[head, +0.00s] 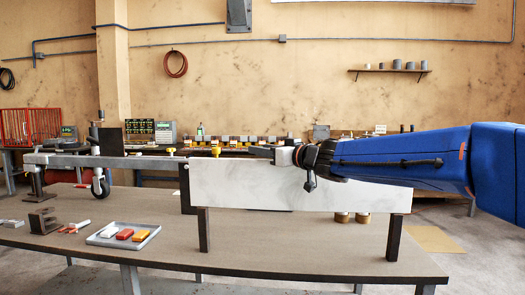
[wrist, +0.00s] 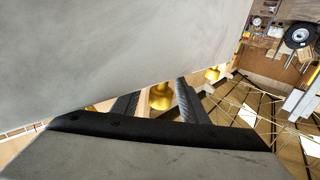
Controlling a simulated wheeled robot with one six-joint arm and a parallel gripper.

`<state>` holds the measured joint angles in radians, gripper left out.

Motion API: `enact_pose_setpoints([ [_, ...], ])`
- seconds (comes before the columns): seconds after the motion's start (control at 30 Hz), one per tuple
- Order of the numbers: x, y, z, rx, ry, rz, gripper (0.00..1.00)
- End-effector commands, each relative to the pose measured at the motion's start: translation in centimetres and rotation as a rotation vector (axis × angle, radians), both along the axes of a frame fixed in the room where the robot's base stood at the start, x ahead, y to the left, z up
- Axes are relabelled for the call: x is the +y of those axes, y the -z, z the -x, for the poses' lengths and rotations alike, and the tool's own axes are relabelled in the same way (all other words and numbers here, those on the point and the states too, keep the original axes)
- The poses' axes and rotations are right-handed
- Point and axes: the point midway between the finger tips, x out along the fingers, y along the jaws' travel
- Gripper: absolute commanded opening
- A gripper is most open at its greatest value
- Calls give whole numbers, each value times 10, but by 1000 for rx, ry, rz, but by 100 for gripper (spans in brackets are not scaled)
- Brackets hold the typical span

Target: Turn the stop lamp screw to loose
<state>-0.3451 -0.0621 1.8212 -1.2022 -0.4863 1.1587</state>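My gripper (head: 264,151) reaches in from the right, above the white panel, in the head view. In the wrist view its two dark ribbed fingers (wrist: 158,91) stand apart with a gap between them. A yellow-gold knob (wrist: 160,98) shows in line with this gap; I cannot tell whether the fingers touch it. In the head view a yellow knob (head: 216,151) stands at the panel's top edge, left of my gripper. I cannot tell which is the stop lamp screw.
The white panel (head: 300,187) stands on dark posts on the brown table (head: 290,250). A tray (head: 103,240) holds a red lamp (head: 124,234), an orange lamp (head: 140,236) and a white one. A beam with a wheel (head: 100,185) extends left. The table's front is largely clear.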

Motion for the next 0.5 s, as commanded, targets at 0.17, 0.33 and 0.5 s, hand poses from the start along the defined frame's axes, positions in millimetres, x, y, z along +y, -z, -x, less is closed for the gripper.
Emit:
enact_pose_setpoints([
  [0.17, 5, 0, -4, 0, -1, 0, 40],
  [0.33, 5, 0, -4, 0, -1, 0, 40],
  [0.5, 5, 0, -4, 0, 0, 0, 14],
])
